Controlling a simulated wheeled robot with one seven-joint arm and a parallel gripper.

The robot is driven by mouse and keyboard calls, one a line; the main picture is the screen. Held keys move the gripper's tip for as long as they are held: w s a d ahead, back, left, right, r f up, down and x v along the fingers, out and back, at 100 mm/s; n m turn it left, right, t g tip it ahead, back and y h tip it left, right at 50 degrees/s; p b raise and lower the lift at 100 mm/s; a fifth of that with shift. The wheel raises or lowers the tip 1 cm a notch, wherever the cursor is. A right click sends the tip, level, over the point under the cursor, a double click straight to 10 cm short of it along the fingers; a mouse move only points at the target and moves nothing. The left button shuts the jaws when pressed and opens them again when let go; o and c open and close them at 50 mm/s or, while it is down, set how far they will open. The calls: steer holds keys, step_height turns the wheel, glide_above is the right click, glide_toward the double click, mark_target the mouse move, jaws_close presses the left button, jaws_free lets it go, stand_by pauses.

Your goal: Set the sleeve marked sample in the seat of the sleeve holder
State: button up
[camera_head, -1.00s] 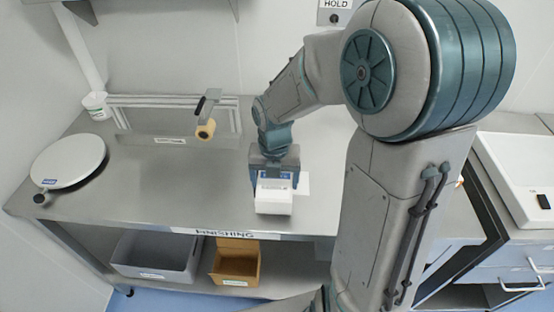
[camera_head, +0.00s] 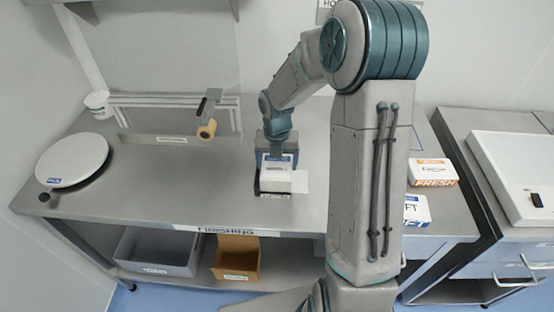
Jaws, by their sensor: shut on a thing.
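My gripper (camera_head: 277,158) points down over the middle of the steel table and is shut on a white, box-like sleeve (camera_head: 276,178). A small marking shows on the sleeve, but it is too small to read as "sample". The sleeve is low, at or just above the table top; I cannot tell whether it touches. A dark edge shows under and left of it, and a flat white piece (camera_head: 300,182) lies at its right. I cannot tell whether these belong to the sleeve holder; its seat is not clearly visible.
The steel table (camera_head: 150,205) has a round white plate (camera_head: 72,160) at left and a roll on a bracket (camera_head: 207,130) behind. Two boxes, one orange and white (camera_head: 433,172) and one blue and white (camera_head: 417,210), stand right of my arm. Bins sit on the lower shelf.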

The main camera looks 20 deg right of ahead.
steer(key=shift+s+f+b, duration=0.1)
steer(key=shift+f+b, duration=0.2)
steer(key=shift+f, duration=0.3)
steer(key=o, duration=1)
steer(key=shift+s+d, duration=0.1)
steer(key=shift+c, duration=0.2)
steer(key=shift+f, duration=0.1)
